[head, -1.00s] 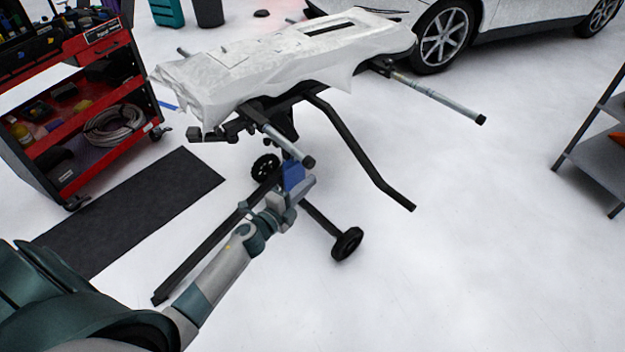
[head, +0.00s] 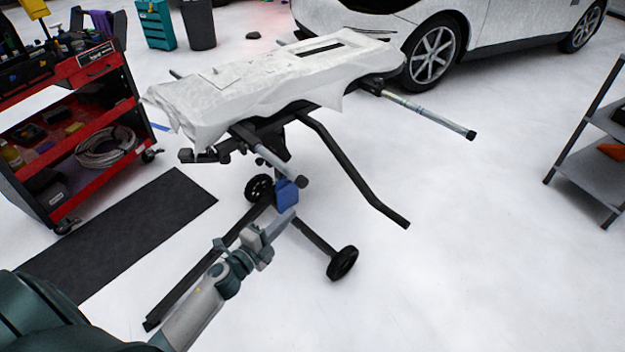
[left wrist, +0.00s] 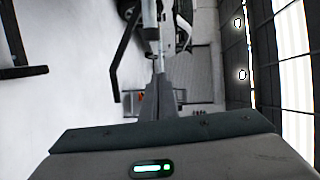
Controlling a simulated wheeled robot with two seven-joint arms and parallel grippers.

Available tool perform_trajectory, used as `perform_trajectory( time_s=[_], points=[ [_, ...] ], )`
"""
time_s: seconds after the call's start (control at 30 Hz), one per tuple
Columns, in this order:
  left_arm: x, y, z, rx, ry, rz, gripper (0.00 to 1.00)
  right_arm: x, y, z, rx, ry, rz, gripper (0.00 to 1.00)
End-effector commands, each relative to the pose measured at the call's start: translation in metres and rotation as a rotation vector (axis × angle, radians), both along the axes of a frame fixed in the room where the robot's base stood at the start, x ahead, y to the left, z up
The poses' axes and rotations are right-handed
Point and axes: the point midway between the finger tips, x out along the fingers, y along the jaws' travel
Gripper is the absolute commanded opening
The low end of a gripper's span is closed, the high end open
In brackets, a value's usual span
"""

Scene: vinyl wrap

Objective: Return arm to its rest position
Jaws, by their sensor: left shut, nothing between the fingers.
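My left arm (head: 203,305) comes in from the lower left of the head view and reaches forward. My left gripper (head: 284,221) is shut and empty, in front of the work stand and below the white-wrapped panel. In the left wrist view the closed fingers of the left gripper (left wrist: 160,92) point away from the camera. The panel (head: 270,85), covered in wrinkled white film, lies on the black wheeled stand (head: 345,165). A blue part (head: 287,193) of the stand shows just beyond the gripper; I cannot tell whether they touch. My right gripper is out of view.
A red tool cart (head: 95,115) stands at the left beside a dark floor mat (head: 135,225). A white car (head: 500,40) is behind. A grey shelf (head: 590,175) stands at the right. The floor right of the stand is clear.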

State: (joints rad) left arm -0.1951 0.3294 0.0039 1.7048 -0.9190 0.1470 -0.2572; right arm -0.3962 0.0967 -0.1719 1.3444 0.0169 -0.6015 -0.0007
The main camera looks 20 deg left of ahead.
Motion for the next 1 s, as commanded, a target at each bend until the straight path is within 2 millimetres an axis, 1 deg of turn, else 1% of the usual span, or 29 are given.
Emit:
perform_trajectory(
  time_s=[0.13,0.23,0.27,0.37,0.47,0.57,0.6,0.67,0.7,0.77,0.8,0.87,0.9,0.97,1.0],
  points=[
    [0.000,0.000,0.000,-0.001,0.000,0.000,0.00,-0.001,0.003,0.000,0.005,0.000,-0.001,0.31],
    [-0.001,0.000,-0.005,-0.016,0.011,0.006,0.00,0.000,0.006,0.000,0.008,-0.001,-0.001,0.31],
    [-0.002,0.000,-0.008,-0.027,0.019,0.011,0.00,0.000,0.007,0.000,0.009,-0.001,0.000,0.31],
    [-0.008,-0.001,-0.027,-0.091,0.065,0.038,0.00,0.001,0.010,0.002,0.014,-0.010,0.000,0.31],
    [-0.019,-0.003,-0.060,-0.198,0.143,0.085,0.00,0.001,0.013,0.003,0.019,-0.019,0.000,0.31],
    [-0.038,-0.008,-0.105,-0.335,0.250,0.155,0.00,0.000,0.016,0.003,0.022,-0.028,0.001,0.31],
    [-0.048,-0.011,-0.125,-0.395,0.299,0.188,0.00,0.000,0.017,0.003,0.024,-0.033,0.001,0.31],
    [-0.066,-0.017,-0.157,-0.484,0.377,0.241,0.00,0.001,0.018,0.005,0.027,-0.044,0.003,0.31],
    [-0.079,-0.022,-0.178,-0.545,0.430,0.278,0.00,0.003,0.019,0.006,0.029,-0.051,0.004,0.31],
    [-0.101,-0.031,-0.209,-0.630,0.509,0.334,0.00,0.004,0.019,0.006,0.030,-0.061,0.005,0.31],
    [-0.116,-0.038,-0.228,-0.684,0.561,0.371,0.00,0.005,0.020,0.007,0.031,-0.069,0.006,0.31],
    [-0.140,-0.049,-0.255,-0.760,0.638,0.428,0.00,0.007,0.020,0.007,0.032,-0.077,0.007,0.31],
    [-0.157,-0.057,-0.272,-0.809,0.688,0.466,0.00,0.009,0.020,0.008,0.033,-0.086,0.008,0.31],
    [-0.183,-0.071,-0.297,-0.876,0.764,0.524,0.00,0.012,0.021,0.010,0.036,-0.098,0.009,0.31],
    [-0.201,-0.080,-0.311,-0.921,0.813,0.561,0.00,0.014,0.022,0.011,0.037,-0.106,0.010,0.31]
  ],
)
